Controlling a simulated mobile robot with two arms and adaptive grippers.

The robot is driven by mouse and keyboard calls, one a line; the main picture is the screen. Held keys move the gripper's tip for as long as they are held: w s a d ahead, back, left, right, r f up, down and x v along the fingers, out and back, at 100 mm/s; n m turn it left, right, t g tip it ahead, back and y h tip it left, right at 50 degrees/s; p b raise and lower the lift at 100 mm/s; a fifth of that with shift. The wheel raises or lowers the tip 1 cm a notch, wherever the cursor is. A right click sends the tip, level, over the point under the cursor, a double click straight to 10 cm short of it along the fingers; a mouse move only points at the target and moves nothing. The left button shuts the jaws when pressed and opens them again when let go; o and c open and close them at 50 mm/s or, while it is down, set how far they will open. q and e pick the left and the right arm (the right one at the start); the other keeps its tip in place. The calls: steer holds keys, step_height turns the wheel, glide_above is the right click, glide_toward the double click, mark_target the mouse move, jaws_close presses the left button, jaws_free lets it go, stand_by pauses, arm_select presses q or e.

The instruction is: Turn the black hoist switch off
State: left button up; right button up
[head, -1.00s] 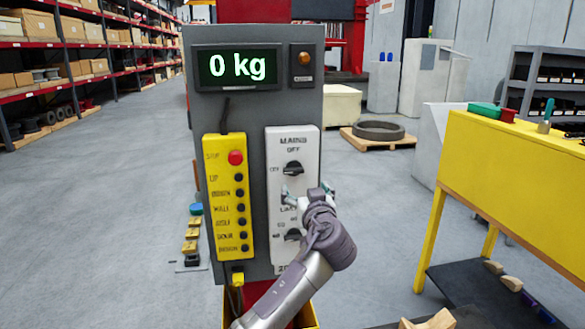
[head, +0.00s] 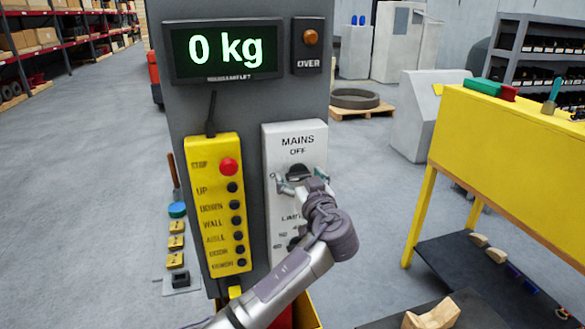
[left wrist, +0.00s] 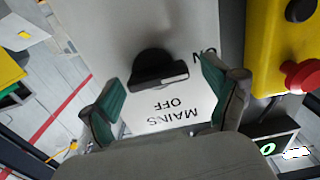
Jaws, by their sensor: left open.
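The black MAINS switch (head: 299,171) is the upper knob on the white panel (head: 282,128) of the grey column. In the left wrist view, which sees the panel upside down, the switch (left wrist: 158,68) has its bar lying crosswise, one end toward the ON mark and not toward OFF. My left gripper (head: 304,184) is in front of the panel at the switch. In the left wrist view its green-padded fingers (left wrist: 162,72) are spread apart, one on each side of the knob, with gaps between. I cannot tell the exact depth. My right gripper is not in view.
A yellow pendant (head: 214,205) with a red stop button (head: 228,167) hangs left of the panel. A lower black knob (head: 297,240) is partly hidden by my left arm. The display (head: 226,50) reads 0 kg. A yellow bench (head: 500,150) stands right.

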arm_select(q)
steer(key=shift+s+d+r, duration=0.15)
steer(key=shift+s+d, duration=0.05)
steer(key=shift+s, duration=0.1)
steer(key=shift+c, duration=0.6)
steer(key=c, duration=0.5)
steer(key=shift+a, duration=0.1)
steer(key=c, duration=0.5)
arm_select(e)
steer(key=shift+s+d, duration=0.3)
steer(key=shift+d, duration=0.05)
